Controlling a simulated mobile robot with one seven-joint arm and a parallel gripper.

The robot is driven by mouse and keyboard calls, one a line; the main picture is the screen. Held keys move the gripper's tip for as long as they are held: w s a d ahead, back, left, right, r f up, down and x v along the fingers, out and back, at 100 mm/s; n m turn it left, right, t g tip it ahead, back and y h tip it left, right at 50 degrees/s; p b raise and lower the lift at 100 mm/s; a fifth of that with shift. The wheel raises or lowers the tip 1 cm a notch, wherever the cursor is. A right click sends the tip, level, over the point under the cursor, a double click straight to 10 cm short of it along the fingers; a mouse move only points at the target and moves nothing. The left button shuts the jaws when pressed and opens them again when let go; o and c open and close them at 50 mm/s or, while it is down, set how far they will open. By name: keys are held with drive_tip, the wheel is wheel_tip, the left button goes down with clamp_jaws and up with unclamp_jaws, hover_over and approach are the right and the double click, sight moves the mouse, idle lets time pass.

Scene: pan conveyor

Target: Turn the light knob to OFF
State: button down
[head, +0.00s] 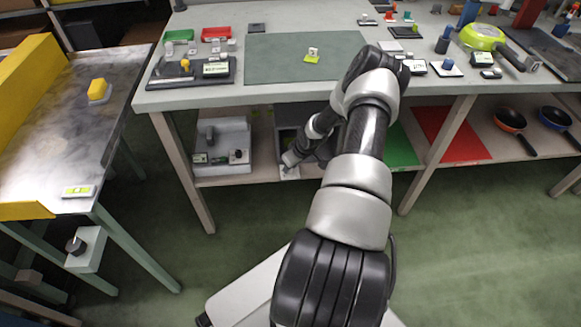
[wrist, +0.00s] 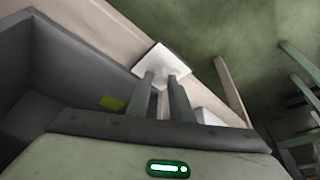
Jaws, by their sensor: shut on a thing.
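A small white square plate (head: 290,174) sits at the front edge of the shelf under the worktable, in the middle of the head view. In the wrist view the plate (wrist: 176,58) lies at the far end of my fingers. My gripper (head: 289,161) reaches down to it, and its two fingers (wrist: 164,78) are a little apart, shut on a small light-coloured thing on the plate, which I take to be the light knob. The fingers hide most of the knob. I cannot read its setting or any label.
A dark grey bin (wrist: 60,70) stands beside the gripper, with a green piece (wrist: 112,103) inside. A grey box (head: 222,150) is left on the shelf. A dark knob (head: 76,246) on a white box hangs from the left table.

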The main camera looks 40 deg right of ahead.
drive_tip(key=shift+d+n+y, duration=0.15)
drive_tip(key=shift+n+y, duration=0.25)
drive_tip(key=shift+n, duration=0.6)
drive_tip(key=c, duration=1.6)
unclamp_jaws()
drive_tip(key=p+v, duration=0.5)
drive_tip(key=v, duration=1.2)
drive_tip(key=shift+r, duration=0.25)
drive_tip(key=shift+d, duration=0.1)
